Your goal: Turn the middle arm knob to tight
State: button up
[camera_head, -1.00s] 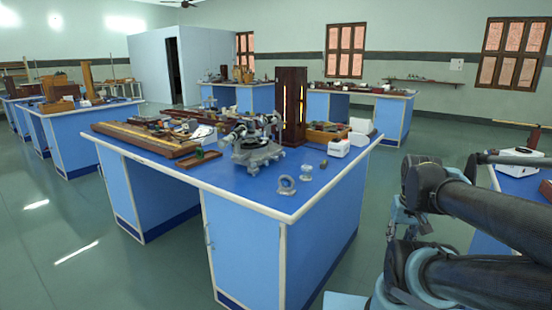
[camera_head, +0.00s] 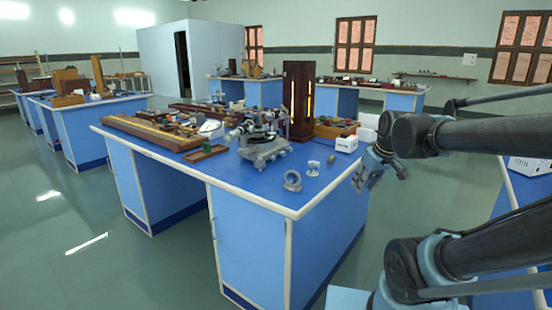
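A grey metal spectrometer (camera_head: 263,145) stands on the blue bench top, near its middle, with its tubes raised above a footed base. Its knobs are too small to tell apart, so I cannot make out the middle arm knob or its setting. My gripper (camera_head: 366,182) hangs in the air by the right edge of the bench, to the right of the spectrometer and well apart from it. It points down and to the left. I see nothing held in it, but its fingers are too small to show whether they are open or shut.
The blue bench (camera_head: 240,181) holds a metal ring on a stand (camera_head: 292,181), a small glass piece (camera_head: 313,168), a white box (camera_head: 347,143), a tall wooden lamp case (camera_head: 298,100) and a wooden tray (camera_head: 205,152). Its front right corner is mostly clear. Another bench stands at right.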

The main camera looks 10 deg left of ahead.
jog(key=w+a+r+n+t+y, duration=0.1)
jog(key=w+a+r+n+y, duration=0.35)
jog(key=a, duration=0.85)
jog(key=n, duration=0.4)
send_near(274, 157)
jog(key=shift+m, duration=0.25)
jog(key=shift+x, duration=4.4)
grip_shut()
